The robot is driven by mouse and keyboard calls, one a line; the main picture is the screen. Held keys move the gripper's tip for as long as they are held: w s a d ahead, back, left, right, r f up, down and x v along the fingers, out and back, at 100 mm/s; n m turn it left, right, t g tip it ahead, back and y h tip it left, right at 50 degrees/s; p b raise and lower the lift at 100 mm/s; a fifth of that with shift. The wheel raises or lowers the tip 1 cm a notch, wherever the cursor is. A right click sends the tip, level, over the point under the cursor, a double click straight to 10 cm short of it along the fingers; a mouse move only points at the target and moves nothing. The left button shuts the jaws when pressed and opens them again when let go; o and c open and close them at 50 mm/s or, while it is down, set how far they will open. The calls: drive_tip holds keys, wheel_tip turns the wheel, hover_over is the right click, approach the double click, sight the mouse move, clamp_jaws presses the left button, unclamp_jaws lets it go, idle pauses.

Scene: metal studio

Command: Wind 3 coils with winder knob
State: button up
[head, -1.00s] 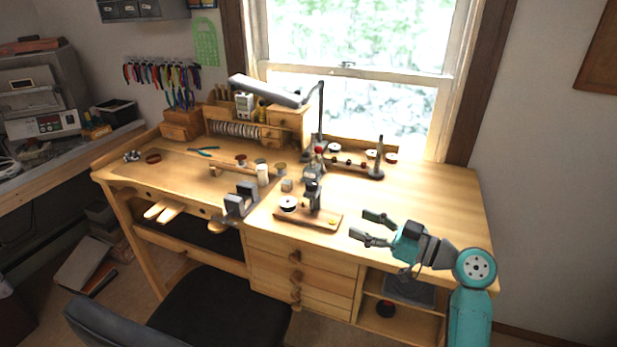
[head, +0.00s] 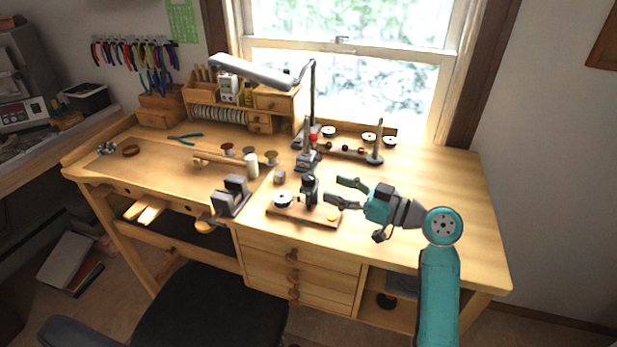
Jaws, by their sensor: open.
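In the head view the winder is a small wooden board (head: 296,217) near the front edge of the bench. It carries a white spool with a dark center (head: 283,199) at its left and a black upright (head: 309,190) in the middle. In the picture the fingers sit just above the yellow knob and right of the black upright. I cannot tell whether they touch anything.
A grey vise (head: 231,196) stands left of the winder. Behind are a small stand with a red ball (head: 313,137) and a rack with spools (head: 345,150). A desk lamp (head: 262,72) arches over the back. The bench's right side is clear.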

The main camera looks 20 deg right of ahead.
sight(309, 177)
drive_tip(key=x, duration=0.7)
drive_tip(key=shift+w+a, duration=0.25)
drive_tip(key=shift+w, duration=0.05)
clamp_jaws()
